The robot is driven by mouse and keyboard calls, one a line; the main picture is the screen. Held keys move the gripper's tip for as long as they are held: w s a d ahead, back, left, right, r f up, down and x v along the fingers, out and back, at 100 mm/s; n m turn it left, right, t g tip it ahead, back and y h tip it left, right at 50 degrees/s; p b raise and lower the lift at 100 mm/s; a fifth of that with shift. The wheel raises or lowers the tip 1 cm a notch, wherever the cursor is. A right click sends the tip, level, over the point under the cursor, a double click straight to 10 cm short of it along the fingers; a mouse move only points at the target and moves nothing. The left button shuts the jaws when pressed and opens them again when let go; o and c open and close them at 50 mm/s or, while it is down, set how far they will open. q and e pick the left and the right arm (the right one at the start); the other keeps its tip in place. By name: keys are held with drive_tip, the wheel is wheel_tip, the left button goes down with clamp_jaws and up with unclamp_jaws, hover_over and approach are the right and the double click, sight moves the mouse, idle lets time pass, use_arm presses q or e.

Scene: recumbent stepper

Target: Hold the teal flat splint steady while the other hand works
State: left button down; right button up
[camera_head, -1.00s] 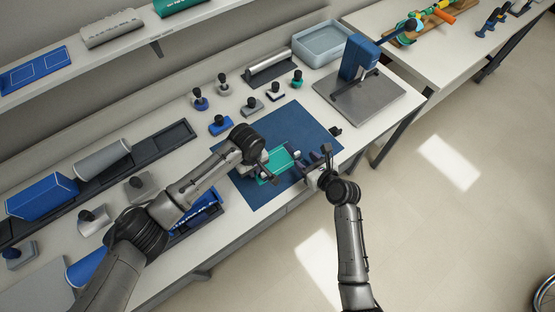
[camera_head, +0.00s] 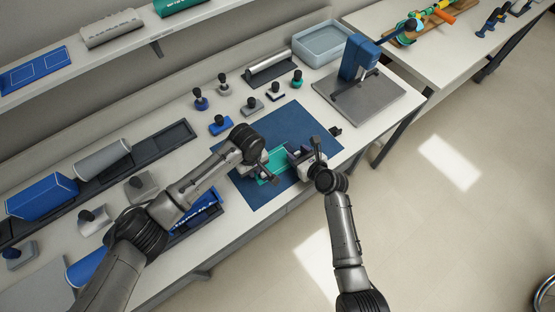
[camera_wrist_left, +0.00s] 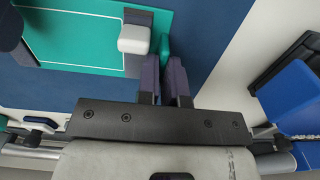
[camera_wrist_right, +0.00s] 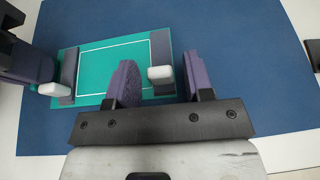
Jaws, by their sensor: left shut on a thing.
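The teal flat splint (camera_head: 277,159) lies over the blue mat, with a white outline on its face. My left gripper (camera_head: 258,166) is shut on its left end; the left wrist view shows a bit of teal between the fingers (camera_wrist_left: 163,82). Grey straps with white tabs cross both ends; the left tab (camera_wrist_right: 53,90) and right tab (camera_wrist_right: 160,75) show in the right wrist view. My right gripper (camera_wrist_right: 160,85) is open at the splint's right end, its fingers apart on either side of the right tab. I cannot tell whether they touch it.
The blue mat (camera_head: 255,195) lies on the white bench. Several dark-knobbed stamps, such as a blue one (camera_head: 220,125), stand behind it. A grey plate with a blue press (camera_head: 358,60) stands at the right rear. Blue rolls and trays fill the left side.

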drive_tip(key=c, duration=0.8)
drive_tip(key=shift+w+a+r+g+h, duration=0.15)
drive_tip(key=shift+w+r+g+h, duration=0.1)
drive_tip(key=shift+r+g+h, duration=0.5)
drive_tip(key=shift+y, duration=0.25)
